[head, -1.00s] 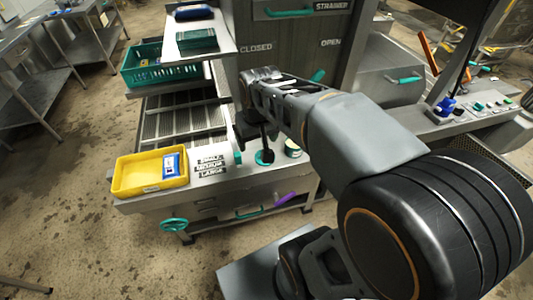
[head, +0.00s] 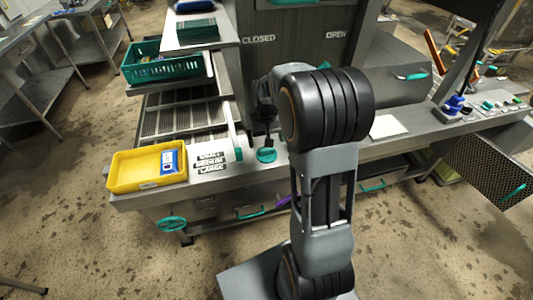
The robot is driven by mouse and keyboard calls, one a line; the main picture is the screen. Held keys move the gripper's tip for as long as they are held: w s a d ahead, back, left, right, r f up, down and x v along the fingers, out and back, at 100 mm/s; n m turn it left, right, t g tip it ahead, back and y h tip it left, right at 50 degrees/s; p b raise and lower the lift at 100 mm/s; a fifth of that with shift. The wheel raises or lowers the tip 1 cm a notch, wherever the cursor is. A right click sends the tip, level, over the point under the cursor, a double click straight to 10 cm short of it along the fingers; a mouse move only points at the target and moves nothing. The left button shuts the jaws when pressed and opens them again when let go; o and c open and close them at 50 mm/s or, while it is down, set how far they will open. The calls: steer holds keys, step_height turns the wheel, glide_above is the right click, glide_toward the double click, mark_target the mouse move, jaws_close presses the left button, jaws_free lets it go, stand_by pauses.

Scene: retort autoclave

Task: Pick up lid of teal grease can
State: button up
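A round teal lid (head: 266,155) shows at the front of the grey counter, just right of the size labels. It looks flat; whether it lies on the counter or on something is hard to tell. My gripper (head: 264,138) is a small dark shape pointing down right above the lid, at or very near it. My own arm hides much of the gripper, so its finger opening and any contact with the lid are unclear. No can body is clearly visible; the counter right of the lid is behind my arm.
A yellow tray (head: 120,172) with a blue packet (head: 169,160) stands left on the counter (head: 225,178). A teal basket (head: 140,65) sits behind it on shelving. A white sheet (head: 388,127) lies right of my arm. A purple handle (head: 283,201) is below the counter edge.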

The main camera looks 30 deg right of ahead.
mark_target(266, 149)
steer(key=shift+f, duration=2.9)
steer(key=shift+c, duration=0.5)
steer(key=shift+w, duration=0.1)
steer(key=c, duration=0.7)
steer(key=shift+o, duration=0.2)
steer(key=shift+r, duration=0.15)
